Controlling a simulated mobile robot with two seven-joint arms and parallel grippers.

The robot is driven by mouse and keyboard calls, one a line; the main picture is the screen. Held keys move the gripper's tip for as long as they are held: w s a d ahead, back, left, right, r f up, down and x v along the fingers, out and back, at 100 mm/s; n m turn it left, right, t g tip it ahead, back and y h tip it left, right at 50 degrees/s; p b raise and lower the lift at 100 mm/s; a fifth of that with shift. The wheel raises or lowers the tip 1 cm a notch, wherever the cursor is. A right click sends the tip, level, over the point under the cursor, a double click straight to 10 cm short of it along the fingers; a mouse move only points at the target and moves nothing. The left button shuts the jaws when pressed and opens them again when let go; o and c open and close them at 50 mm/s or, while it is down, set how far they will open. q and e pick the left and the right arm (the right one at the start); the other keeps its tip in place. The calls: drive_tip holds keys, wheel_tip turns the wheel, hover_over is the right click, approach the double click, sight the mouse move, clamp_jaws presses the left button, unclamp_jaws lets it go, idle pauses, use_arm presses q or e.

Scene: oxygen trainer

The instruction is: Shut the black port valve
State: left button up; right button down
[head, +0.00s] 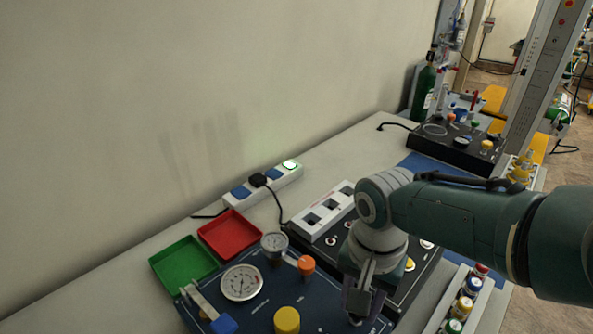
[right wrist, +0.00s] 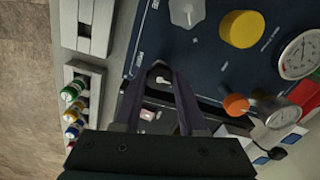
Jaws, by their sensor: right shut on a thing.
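My right gripper (head: 358,308) reaches down to the near right part of the dark blue trainer panel (head: 258,300). In the right wrist view its fingers (right wrist: 160,68) close together over the panel edge. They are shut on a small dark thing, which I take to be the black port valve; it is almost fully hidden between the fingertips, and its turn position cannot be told. A yellow knob (head: 287,320), an orange knob (head: 306,265) and a white dial gauge (head: 241,283) stand on the same panel. My left gripper is not in view.
A smaller gauge (head: 274,243) stands behind the orange knob. A green tray (head: 183,262), a red tray (head: 229,233) and a power strip (head: 264,185) lie toward the wall. A white rack with coloured bottles (head: 463,306) is right of my gripper. A pale hexagonal knob (right wrist: 187,12) is close by.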

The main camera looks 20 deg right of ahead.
drive_tip(key=shift+c, duration=2.3)
unclamp_jaws()
wheel_tip(320, 180, up, 10)
drive_tip(key=p, duration=0.6)
